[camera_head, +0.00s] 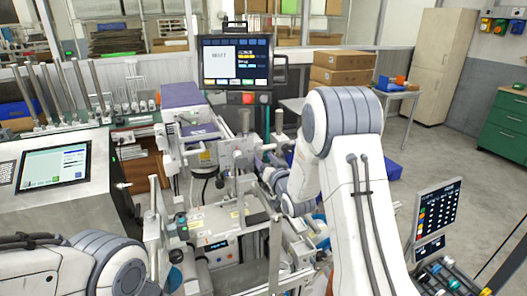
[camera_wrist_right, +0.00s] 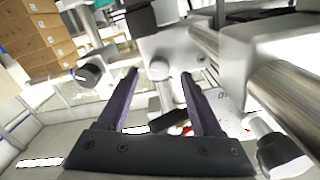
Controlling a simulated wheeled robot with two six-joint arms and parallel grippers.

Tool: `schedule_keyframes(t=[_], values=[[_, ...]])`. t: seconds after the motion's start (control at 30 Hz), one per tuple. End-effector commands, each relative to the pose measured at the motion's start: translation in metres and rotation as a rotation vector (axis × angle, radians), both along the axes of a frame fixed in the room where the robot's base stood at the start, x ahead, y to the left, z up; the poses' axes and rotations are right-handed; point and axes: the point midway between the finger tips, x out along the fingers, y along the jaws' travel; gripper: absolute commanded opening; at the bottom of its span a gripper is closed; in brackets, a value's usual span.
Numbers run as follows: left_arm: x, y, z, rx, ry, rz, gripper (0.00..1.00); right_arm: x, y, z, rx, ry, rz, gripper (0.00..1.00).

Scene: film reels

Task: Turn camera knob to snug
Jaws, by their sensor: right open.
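My right gripper (camera_wrist_right: 159,76) is open in the right wrist view, with two dark purple fingers apart. Between and beyond the fingertips is a small light grey round knob (camera_wrist_right: 160,70) on a grey metal bracket (camera_wrist_right: 173,44). I see no finger closed on it, and cannot tell whether the fingers touch it. Which knob is the camera knob is unclear. Dark-capped knobs show at the left (camera_wrist_right: 90,72) and at the lower right (camera_wrist_right: 280,156). In the head view my right arm reaches the metal rig (camera_head: 235,152), and its wrist hides part of it. My left gripper is outside both views.
A silver bar (camera_wrist_right: 290,95) runs close on the right in the wrist view. In the head view, a monitor (camera_head: 236,62) stands above the rig, a console screen (camera_head: 54,166) is at left, and another screen (camera_head: 437,212) is at right. Cardboard boxes (camera_head: 341,62) lie behind.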

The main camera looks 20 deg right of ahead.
Motion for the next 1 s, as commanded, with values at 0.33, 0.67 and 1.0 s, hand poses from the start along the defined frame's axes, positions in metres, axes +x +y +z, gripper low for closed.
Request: schedule_keyframes(t=[0.33, 0.67, 1.0], values=[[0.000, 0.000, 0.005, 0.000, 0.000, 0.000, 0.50, 0.014, -0.002, -0.001, 0.001, 0.000, -0.003, 0.67], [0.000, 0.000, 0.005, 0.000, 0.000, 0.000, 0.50, 0.013, -0.002, 0.000, 0.000, -0.001, -0.004, 0.00], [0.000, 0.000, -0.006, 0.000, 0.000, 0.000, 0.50, 0.013, -0.004, -0.002, -0.045, -0.004, -0.007, 0.00]])
